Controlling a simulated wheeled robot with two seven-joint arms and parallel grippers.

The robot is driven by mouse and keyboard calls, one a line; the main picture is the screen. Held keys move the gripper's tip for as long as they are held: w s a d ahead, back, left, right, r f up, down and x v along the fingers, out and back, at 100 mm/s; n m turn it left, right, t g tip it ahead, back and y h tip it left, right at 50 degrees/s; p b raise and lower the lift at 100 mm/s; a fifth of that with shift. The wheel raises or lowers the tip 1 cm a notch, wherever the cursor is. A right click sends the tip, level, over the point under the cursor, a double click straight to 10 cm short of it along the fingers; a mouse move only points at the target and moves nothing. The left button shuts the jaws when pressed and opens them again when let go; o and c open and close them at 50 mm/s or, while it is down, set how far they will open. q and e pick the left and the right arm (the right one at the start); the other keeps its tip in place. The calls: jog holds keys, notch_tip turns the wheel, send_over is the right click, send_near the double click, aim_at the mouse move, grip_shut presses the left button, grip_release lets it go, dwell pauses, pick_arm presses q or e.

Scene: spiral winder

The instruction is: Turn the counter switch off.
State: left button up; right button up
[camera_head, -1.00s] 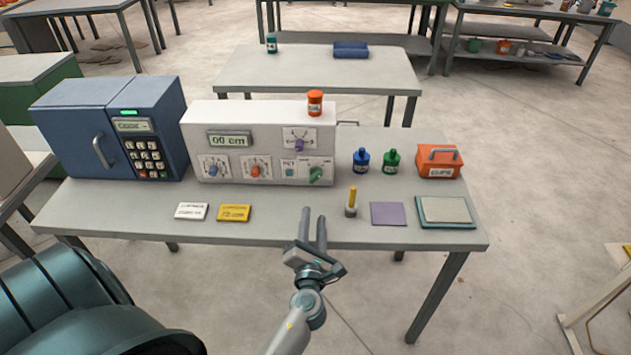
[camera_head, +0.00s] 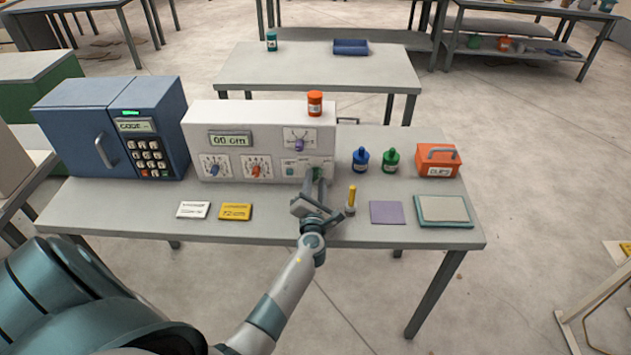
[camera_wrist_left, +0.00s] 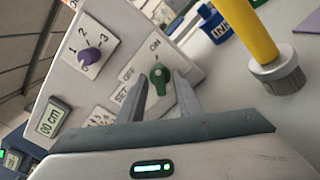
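The counter switch is a green knob (camera_wrist_left: 160,76) on the lower right of the white machine's front (camera_head: 232,118). The knob's long side points roughly toward ON. My left gripper (camera_head: 314,182) is in front of the knob, which it largely hides in the head view. In the left wrist view its fingers stand apart, one on each side of the knob; I cannot tell whether they touch it. My right gripper is not in view.
A yellow-handled tool (camera_head: 351,200) stands close right of my left gripper. A purple selector knob (camera_wrist_left: 90,56) sits above the green one. Blue (camera_head: 361,160) and green (camera_head: 391,160) bottles stand right of the machine, and an orange jar (camera_head: 315,103) on top.

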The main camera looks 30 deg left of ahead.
pick_arm(q)
jog(key=shift+c, duration=0.3)
grip_shut()
jog(key=shift+n, duration=0.4)
jog(key=n+b, duration=0.1)
jog(key=n, duration=0.2)
jog(key=n+b, duration=0.2)
jog(key=n, duration=0.2)
jog(key=shift+f, duration=0.1)
jog(key=n+b, duration=0.2)
jog(key=n, duration=0.2)
jog(key=n+b, duration=0.1)
jog(key=n, duration=0.3)
